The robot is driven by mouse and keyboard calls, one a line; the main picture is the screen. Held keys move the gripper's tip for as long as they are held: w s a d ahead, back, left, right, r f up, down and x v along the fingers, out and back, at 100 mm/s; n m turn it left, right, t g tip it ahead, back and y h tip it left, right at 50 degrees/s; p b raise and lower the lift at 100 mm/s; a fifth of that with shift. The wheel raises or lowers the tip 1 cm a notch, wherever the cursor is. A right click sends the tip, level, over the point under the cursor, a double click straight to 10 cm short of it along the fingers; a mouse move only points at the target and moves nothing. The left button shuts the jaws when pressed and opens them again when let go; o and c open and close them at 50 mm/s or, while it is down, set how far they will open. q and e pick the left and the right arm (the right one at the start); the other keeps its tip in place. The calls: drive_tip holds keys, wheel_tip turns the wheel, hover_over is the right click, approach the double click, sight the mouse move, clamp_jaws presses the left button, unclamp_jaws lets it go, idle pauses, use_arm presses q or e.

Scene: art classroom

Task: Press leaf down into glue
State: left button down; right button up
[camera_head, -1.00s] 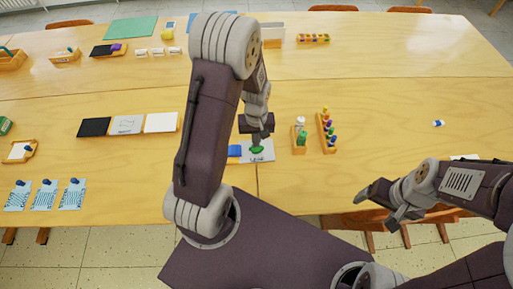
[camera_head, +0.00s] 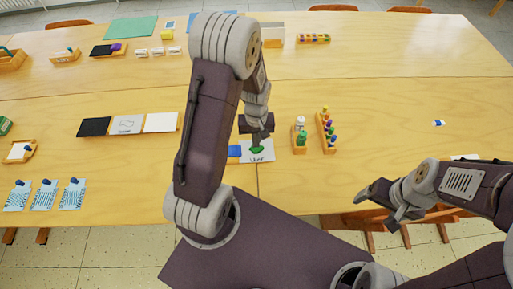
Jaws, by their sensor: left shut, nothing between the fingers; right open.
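A green leaf (camera_head: 257,150) lies on a white card (camera_head: 268,154) lettered "LEAF", near the front edge of the table. A blue patch (camera_head: 235,151) is at the card's left side. My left gripper (camera_head: 256,140) is shut and points down right at the leaf, touching or just above it; I cannot tell which. My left arm hides part of the card's surroundings. No glue shows clearly on the card; a white bottle (camera_head: 300,123) stands in a small wooden holder (camera_head: 299,145) to the right. My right gripper (camera_head: 377,203) is open and empty, beyond the table's front edge.
A wooden rack (camera_head: 328,144) of several coloured bottles stands right of the holder. A row with a black, a grey and a white panel (camera_head: 161,122) lies to the left. Patterned cards (camera_head: 44,195) lie at front left. The table's right side is mostly clear.

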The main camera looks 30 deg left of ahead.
use_arm(q)
drive_tip(key=shift+f+b, duration=0.5)
drive_tip(key=shift+f, duration=0.25)
drive_tip(key=shift+r, duration=0.1)
idle(0.9)
wheel_tip(320, 180, up, 7)
drive_tip(key=p, duration=0.6)
drive_tip(key=shift+p, duration=0.4)
